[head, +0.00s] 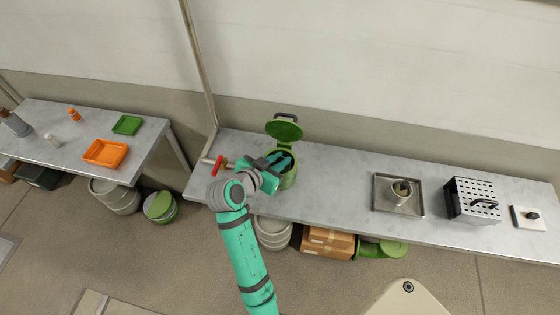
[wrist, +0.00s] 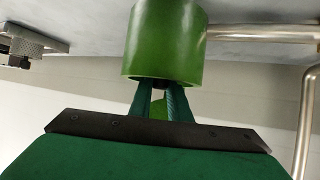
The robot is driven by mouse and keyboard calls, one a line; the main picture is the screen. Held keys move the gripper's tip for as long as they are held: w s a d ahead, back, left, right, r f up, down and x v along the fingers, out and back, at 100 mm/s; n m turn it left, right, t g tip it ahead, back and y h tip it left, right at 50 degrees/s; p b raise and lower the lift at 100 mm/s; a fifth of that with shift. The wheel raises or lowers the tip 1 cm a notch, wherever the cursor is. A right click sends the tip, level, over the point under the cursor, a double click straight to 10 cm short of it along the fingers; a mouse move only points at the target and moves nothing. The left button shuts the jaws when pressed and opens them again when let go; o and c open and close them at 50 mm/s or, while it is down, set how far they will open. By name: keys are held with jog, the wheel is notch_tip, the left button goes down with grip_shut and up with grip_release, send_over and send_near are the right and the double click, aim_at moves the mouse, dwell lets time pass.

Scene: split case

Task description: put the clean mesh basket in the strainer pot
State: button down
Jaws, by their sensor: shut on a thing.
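The strainer pot (head: 290,180) is a green pot near the left end of the long bench, its round green lid (head: 284,130) standing open behind it. My gripper (head: 281,157) is at the pot's mouth from above. In the wrist view, which looks upside down, the green pot wall (wrist: 165,42) hides the fingertips. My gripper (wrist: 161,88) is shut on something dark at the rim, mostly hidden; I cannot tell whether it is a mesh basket. A small grey cup-like piece (head: 402,187) stands in a square metal tray (head: 383,207) farther right.
A perforated metal box (head: 461,208) with a black handle and a white block (head: 519,220) stand at the right. A red-handled tap (head: 218,165) is left of the pot. The bench (head: 340,190) is clear between pot and tray. Another table (head: 75,155) holds orange and green trays.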

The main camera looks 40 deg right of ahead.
jog(key=shift+f, duration=0.4)
jog(key=shift+f, duration=0.1)
jog(key=c, duration=1.9)
grip_release()
jog(key=shift+c, duration=0.2)
